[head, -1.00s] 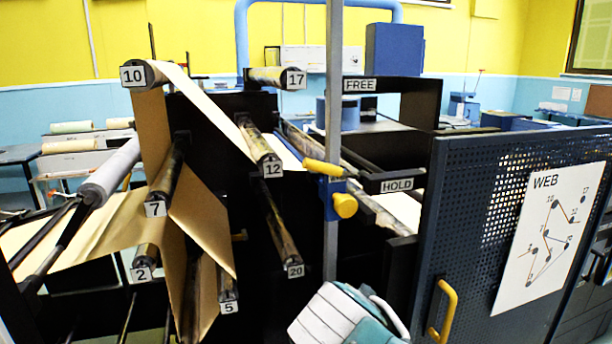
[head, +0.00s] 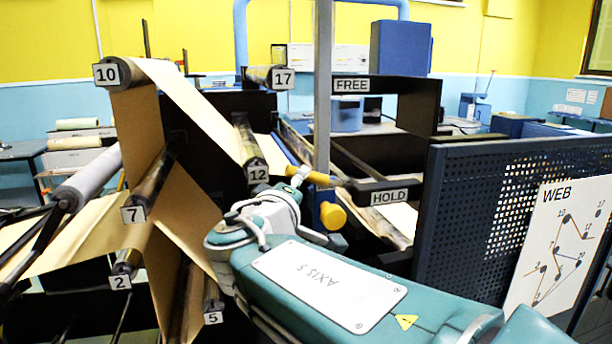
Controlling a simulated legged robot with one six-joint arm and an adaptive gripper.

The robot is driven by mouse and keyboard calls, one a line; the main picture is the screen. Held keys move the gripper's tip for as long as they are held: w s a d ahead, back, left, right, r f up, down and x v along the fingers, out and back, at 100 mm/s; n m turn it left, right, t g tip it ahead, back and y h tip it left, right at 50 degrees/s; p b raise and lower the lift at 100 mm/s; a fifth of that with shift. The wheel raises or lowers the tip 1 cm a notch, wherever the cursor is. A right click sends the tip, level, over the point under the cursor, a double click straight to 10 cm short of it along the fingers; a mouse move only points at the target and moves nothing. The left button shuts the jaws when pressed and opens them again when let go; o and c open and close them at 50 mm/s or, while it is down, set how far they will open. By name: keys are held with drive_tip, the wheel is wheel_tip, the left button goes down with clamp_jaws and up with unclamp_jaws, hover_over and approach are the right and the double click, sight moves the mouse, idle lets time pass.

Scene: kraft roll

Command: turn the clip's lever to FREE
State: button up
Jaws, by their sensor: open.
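The clip (head: 312,205) is a blue body on the grey upright post, with a yellow knob (head: 333,215) on its lower right. Its yellow lever (head: 320,179) lies nearly level, beside the HOLD plate (head: 389,197) and well below the FREE plate (head: 351,85). My teal arm reaches in from the lower right and covers part of the clip. My gripper (head: 299,177) shows only as a small pale part at the lever's left end. It looks open; the rest is hidden behind my wrist. I cannot tell whether it touches the lever.
The grey post (head: 323,80) stands close to my wrist. Numbered rollers with a brown paper web (head: 190,105) fill the left. A dark perforated panel (head: 465,200) with a WEB diagram (head: 555,245) stands at the right, beside my arm.

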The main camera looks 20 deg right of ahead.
drive_tip(key=x, duration=0.5)
drive_tip(key=shift+w+a, duration=0.1)
drive_tip(key=shift+w, duration=0.45)
drive_tip(key=shift+d, duration=0.2)
clamp_jaws()
